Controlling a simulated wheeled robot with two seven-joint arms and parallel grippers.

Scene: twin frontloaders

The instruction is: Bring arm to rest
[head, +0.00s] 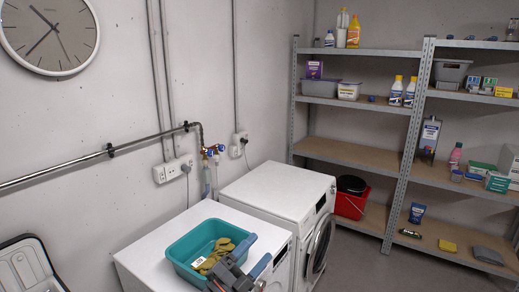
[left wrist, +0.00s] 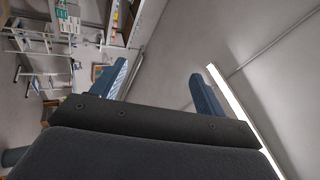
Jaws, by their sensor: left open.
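My left gripper (head: 252,259) is in the head view at the bottom middle, over the front right part of the teal basin. Its two blue-grey fingers stand apart. In the left wrist view the fingers (left wrist: 158,85) are also spread wide with nothing between them. My right gripper shows in neither view.
A teal basin (head: 177,249) with yellow-green gloves (head: 214,256) stands on the nearer white washer (head: 140,262). A second washer (head: 270,188) stands beyond it. Metal shelves (head: 350,154) with bottles and boxes line the back. A red bucket (head: 350,206) sits low there. Floor shows at right.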

